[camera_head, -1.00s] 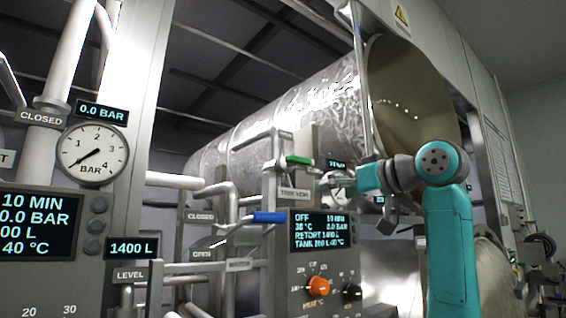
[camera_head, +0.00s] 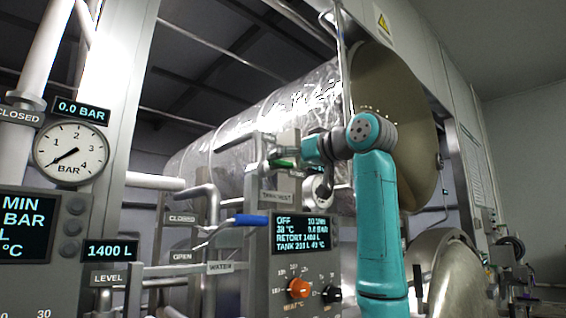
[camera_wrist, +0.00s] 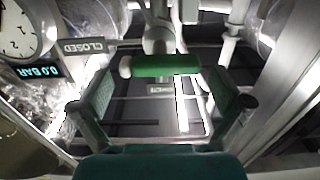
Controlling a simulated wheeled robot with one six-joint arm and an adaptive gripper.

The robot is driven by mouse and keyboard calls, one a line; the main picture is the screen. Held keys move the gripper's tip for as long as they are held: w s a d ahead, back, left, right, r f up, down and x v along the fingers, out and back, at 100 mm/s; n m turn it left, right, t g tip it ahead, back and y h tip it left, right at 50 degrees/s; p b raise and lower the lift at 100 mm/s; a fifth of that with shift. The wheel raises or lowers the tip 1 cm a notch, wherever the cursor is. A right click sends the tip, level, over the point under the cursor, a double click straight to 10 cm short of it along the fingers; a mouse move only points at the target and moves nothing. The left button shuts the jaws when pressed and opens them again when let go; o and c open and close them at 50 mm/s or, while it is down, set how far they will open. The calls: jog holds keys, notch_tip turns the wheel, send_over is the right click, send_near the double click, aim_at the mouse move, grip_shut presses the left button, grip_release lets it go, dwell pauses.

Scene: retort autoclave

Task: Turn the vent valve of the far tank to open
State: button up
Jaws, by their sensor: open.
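The vent valve has a green lever (camera_head: 283,164) on the panel top, above a label (camera_head: 277,197) that seems to read TANK VENT. In the wrist view the green lever (camera_wrist: 165,64) lies crosswise, with a CLOSED plate (camera_wrist: 88,46) to its left. My gripper (camera_wrist: 160,88) is open and empty, one pad on each side of the picture. The lever is just ahead of the pads, centred between them; I cannot tell if it is within their reach. In the head view my gripper (camera_head: 312,160) is beside the lever's right end, partly hiding the valve.
A large foil-wrapped tank (camera_head: 265,110) stands behind. A blue lever (camera_head: 252,220) on the water pipe sits below left of the vent. The control panel (camera_head: 262,295) with an orange knob (camera_head: 298,288) is directly below. A pressure gauge (camera_head: 71,151) reads about zero.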

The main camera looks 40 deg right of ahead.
jog(key=shift+w, duration=0.9)
jog(key=c, duration=1)
